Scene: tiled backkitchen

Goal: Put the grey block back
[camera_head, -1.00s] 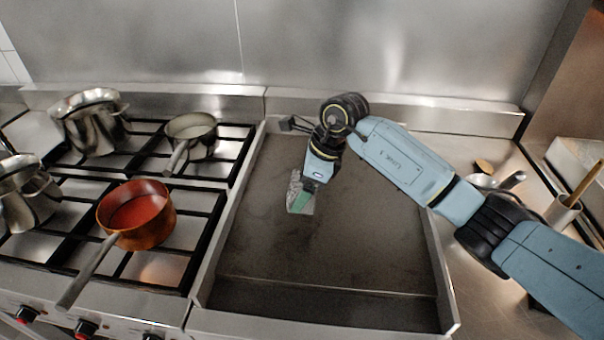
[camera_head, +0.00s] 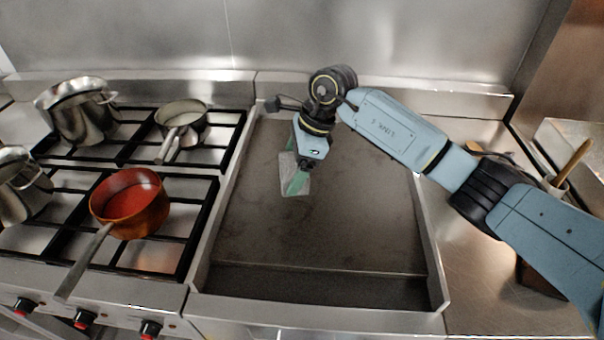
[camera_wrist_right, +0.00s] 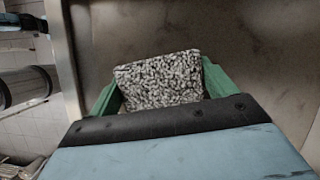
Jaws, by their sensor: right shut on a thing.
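The grey block (camera_head: 296,178) is a speckled, rough-surfaced piece between the green fingers of my right gripper (camera_head: 291,172), over the flat griddle plate (camera_head: 340,235). In the right wrist view the block (camera_wrist_right: 160,82) fills the space between the two green fingertips of the right gripper (camera_wrist_right: 160,92). The right gripper is shut on it. I cannot tell whether the block's underside touches the plate. My left gripper is not in view.
The griddle has raised metal edges. A steel counter (camera_head: 480,290) lies to the right, partly behind my arm. The front of the griddle is clear.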

